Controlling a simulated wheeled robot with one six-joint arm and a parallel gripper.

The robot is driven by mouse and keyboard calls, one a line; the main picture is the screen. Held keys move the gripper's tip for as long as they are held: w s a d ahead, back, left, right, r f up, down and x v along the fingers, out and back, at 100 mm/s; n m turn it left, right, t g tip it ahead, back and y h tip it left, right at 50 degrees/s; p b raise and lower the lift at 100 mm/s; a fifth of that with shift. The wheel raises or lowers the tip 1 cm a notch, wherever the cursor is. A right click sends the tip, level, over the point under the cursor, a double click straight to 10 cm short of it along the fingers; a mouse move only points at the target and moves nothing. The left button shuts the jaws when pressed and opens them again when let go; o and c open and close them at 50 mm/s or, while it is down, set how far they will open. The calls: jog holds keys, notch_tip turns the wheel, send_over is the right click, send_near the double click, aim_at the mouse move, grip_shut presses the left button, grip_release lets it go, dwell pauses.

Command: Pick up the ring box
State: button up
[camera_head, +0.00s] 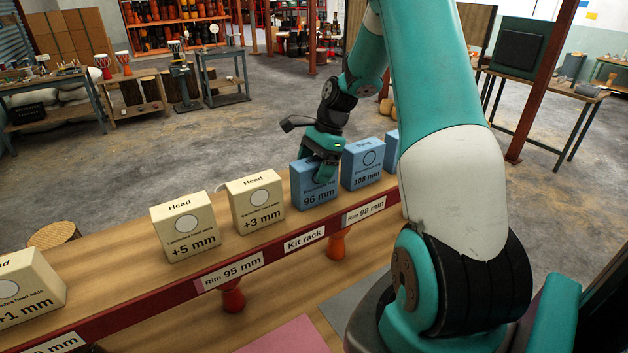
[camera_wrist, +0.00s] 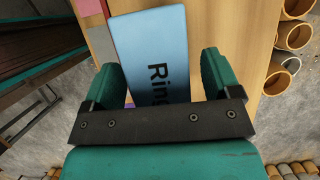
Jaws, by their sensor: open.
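A blue ring box (camera_head: 314,191) marked "96 mm" stands upright on the wooden kit rack (camera_head: 130,267). My gripper (camera_head: 322,165) is over the top of this box in the head view and covers part of its front label. In the wrist view the blue box (camera_wrist: 151,50) lies between the two green fingers of my gripper (camera_wrist: 163,75), with "Ring" partly readable. The fingers stand apart on either side of the box, with gaps showing. A second blue ring box (camera_head: 362,165) marked "108 mm" stands just to the right.
Cream head boxes marked "+3 mm" (camera_head: 256,202) and "+5 mm" (camera_head: 185,226) stand to the left on the rack. Another blue box (camera_head: 391,146) is partly hidden by my arm. A red front edge with labels runs along the rack. Concrete floor lies open behind.

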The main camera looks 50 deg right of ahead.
jog(key=shift+f, duration=0.25)
dwell(0.4)
jog(key=c, duration=1.1)
jog(key=shift+r, duration=0.2)
